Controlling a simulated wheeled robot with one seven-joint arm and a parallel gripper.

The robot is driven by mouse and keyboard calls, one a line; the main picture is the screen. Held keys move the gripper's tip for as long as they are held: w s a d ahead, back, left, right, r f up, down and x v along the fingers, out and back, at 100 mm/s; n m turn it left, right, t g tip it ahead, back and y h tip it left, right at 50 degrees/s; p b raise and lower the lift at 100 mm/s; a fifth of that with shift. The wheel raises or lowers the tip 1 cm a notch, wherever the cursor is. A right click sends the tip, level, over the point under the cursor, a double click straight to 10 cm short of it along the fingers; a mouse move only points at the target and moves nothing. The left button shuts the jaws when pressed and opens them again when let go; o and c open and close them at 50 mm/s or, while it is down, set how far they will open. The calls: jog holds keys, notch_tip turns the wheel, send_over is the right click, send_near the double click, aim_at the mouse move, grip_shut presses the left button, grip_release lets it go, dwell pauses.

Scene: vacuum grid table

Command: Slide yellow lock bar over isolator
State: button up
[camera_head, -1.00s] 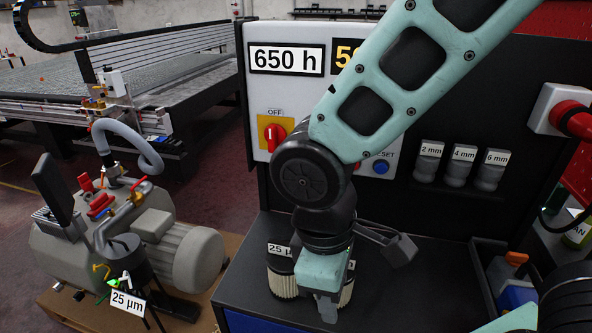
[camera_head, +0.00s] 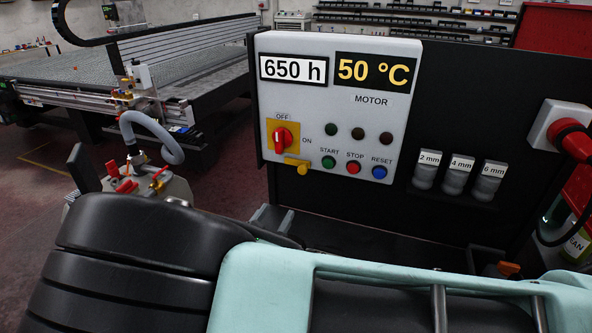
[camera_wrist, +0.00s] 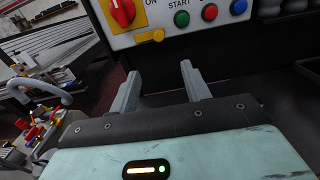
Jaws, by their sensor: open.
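The isolator (camera_head: 283,137) is a red rotary knob on a yellow plate at the left of the white control panel, with OFF above it and ON to its right. The yellow lock bar (camera_head: 297,165) sticks out just below the plate; it also shows in the wrist view (camera_wrist: 149,33). The isolator is at the top of the wrist view (camera_wrist: 122,12). My gripper (camera_wrist: 160,75) is open and empty, its two grey fingers pointing toward the panel below the lock bar, apart from it. In the head view my arm hides most of the gripper.
START, STOP and RESET buttons (camera_head: 353,168) sit right of the lock bar. Labelled canisters (camera_head: 457,176) stand on a ledge farther right, near a red plug (camera_head: 572,140). The pump (camera_head: 150,185) stands at the left, partly hidden by my arm.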

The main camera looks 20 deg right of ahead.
aim_at(301, 171)
jog(key=p+x, duration=0.7)
jog(key=x, duration=1)
jog(key=shift+w, duration=0.2)
